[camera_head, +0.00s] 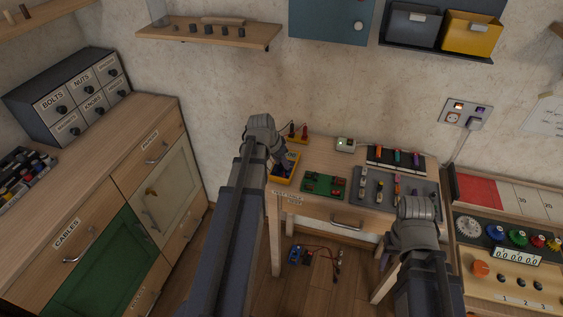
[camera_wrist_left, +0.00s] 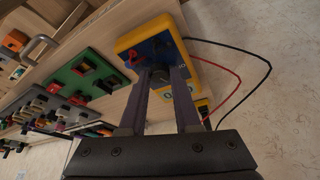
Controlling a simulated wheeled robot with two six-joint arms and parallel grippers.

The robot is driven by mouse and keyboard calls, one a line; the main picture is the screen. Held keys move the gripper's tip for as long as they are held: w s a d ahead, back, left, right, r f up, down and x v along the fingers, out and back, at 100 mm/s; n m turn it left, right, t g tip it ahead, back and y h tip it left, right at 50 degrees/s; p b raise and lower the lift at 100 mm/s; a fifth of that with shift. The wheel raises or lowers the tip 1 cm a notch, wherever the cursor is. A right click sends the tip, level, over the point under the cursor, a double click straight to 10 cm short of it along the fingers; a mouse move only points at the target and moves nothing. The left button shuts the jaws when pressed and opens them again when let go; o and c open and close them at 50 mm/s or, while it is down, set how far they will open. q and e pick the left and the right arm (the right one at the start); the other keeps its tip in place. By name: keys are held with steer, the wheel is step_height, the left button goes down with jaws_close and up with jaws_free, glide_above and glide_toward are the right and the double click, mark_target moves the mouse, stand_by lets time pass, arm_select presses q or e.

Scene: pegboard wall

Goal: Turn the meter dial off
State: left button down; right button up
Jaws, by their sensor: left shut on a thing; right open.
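The yellow meter with a dark blue face (camera_head: 290,160) lies on the wooden table, at its left end. In the left wrist view the meter (camera_wrist_left: 129,43) fills the top middle, with a black and a red lead running off to the right. My left gripper (camera_head: 281,165) reaches down over the meter. In the left wrist view my left gripper (camera_wrist_left: 161,75) is shut on the dark round dial (camera_wrist_left: 159,77), which is mostly hidden between the fingers. Its pointer setting cannot be read. My right gripper (camera_head: 384,257) is open and hangs low, in front of the table.
A green board (camera_head: 325,185) sits just right of the meter, with a grey tool tray (camera_head: 425,190) further right. Two probe posts (camera_head: 298,131) stand behind the meter. A drawer cabinet (camera_head: 110,200) stands left, a dial panel (camera_head: 505,245) right.

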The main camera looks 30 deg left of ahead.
arm_select(q)
steer(key=n, duration=0.1)
steer(key=n+y, duration=0.1)
steer(key=n, duration=0.2)
steer(key=shift+d+n+y, duration=0.25)
steer(key=shift+n+y, duration=0.05)
steer(key=shift+y, duration=0.1)
steer(key=shift+d+n+g+y, duration=0.1)
steer(key=shift+n+g+y, duration=0.5)
steer(key=shift+n, duration=1.5)
steer(key=c, duration=0.6)
jaws_free()
steer(key=p+v, duration=0.7)
steer(key=shift+d+r, duration=0.25)
steer(key=shift+r, duration=0.05)
